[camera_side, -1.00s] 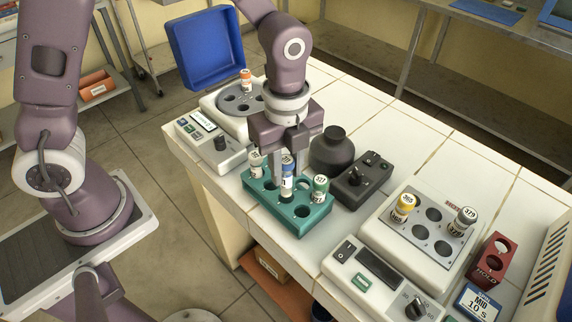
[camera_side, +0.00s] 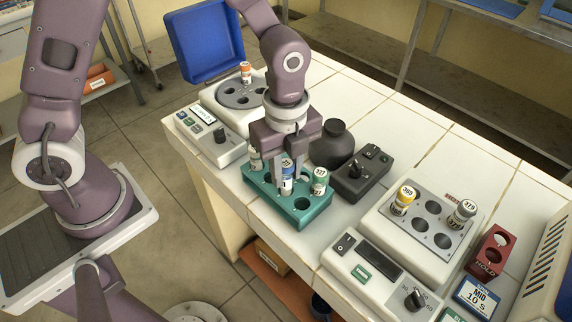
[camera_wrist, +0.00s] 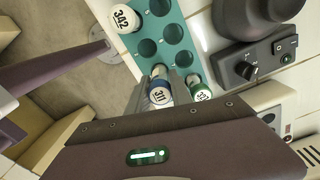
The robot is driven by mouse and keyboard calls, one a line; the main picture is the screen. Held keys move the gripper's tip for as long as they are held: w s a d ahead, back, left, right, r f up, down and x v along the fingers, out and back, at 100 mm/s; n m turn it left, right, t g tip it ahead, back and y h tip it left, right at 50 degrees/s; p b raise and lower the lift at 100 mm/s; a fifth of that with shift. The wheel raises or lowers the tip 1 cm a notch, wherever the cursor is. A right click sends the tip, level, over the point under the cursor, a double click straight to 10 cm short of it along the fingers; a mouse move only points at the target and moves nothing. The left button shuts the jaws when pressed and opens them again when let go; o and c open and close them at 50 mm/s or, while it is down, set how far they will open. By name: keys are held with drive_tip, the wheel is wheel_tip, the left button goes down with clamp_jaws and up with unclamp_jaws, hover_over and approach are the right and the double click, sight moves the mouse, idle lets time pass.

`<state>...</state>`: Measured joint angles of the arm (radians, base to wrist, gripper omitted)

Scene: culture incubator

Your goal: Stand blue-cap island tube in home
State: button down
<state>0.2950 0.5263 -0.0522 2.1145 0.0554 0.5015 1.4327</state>
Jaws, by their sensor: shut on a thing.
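The blue-cap tube (camera_side: 287,186), marked 311 in the wrist view (camera_wrist: 160,95), is upright at the teal rack (camera_side: 297,217). My gripper (camera_side: 288,172) points down and is shut on it, with a finger on each side. The tube's lower end appears to be in a rack hole; the fingers hide part of it, and I cannot tell whether it touches the bottom. A green-cap tube (camera_side: 319,181) stands close on the right in the rack. Another pale-labelled tube (camera_side: 254,160) stands at its left end. The rack also has empty holes in the wrist view (camera_wrist: 172,33).
A black rounded device (camera_side: 333,145) and a control box (camera_side: 362,176) stand close behind the rack. At right, a plate block holds a yellow-cap tube (camera_side: 402,200) and a grey-cap tube (camera_side: 461,214). A red HOLD rack (camera_side: 491,250) stands beyond. An orange-cap tube (camera_side: 246,72) stands in the round holder.

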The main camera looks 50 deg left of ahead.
drive_tip(key=shift+f, duration=1.15)
drive_tip(key=c, duration=1.1)
unclamp_jaws()
drive_tip(key=shift+o, duration=0.5)
drive_tip(key=shift+o, duration=1.3)
drive_tip(key=shift+r, duration=3.75)
